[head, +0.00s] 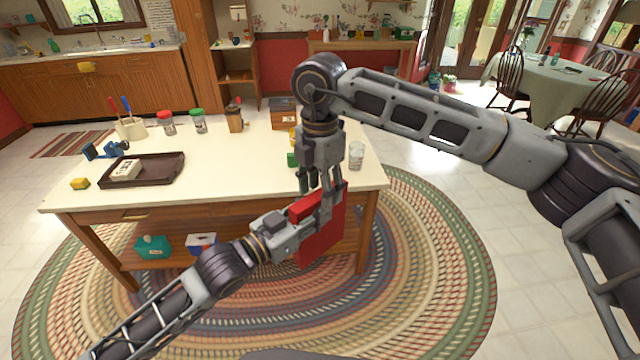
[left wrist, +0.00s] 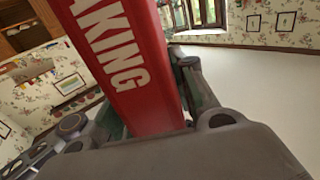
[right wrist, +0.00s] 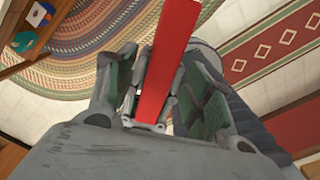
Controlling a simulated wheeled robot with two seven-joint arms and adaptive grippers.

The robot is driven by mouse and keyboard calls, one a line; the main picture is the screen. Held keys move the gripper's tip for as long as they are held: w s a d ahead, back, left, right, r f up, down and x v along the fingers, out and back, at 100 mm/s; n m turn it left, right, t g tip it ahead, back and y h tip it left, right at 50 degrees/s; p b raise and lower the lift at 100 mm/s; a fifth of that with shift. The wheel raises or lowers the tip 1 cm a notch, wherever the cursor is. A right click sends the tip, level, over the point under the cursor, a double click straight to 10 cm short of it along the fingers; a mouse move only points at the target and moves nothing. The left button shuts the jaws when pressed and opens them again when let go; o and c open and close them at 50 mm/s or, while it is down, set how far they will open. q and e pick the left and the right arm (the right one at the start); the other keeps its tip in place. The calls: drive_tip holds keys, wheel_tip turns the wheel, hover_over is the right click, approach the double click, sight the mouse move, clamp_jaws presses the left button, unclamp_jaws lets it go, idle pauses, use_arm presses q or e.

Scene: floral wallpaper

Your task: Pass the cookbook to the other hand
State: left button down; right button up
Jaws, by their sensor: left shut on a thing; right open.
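The red cookbook (head: 322,236) is held upright in the air in front of the island's near edge. My left gripper (head: 306,222) is shut on it, and the left wrist view shows its red spine (left wrist: 125,60) with white letters "AKING" between the fingers. My right gripper (head: 322,190) points down from above at the book's top edge. In the right wrist view its fingers (right wrist: 160,100) are open on both sides of the red book (right wrist: 170,60). I cannot tell whether they touch it.
The island's top (head: 250,160) carries a dark tray (head: 165,170), jars (head: 198,122) and a glass (head: 356,155). A teal box (head: 153,246) sits on its lower shelf. The braided rug (head: 430,270) has clear floor around it.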

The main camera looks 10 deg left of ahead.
clamp_jaws()
use_arm(q)
drive_tip(key=c, duration=1.1)
unclamp_jaws()
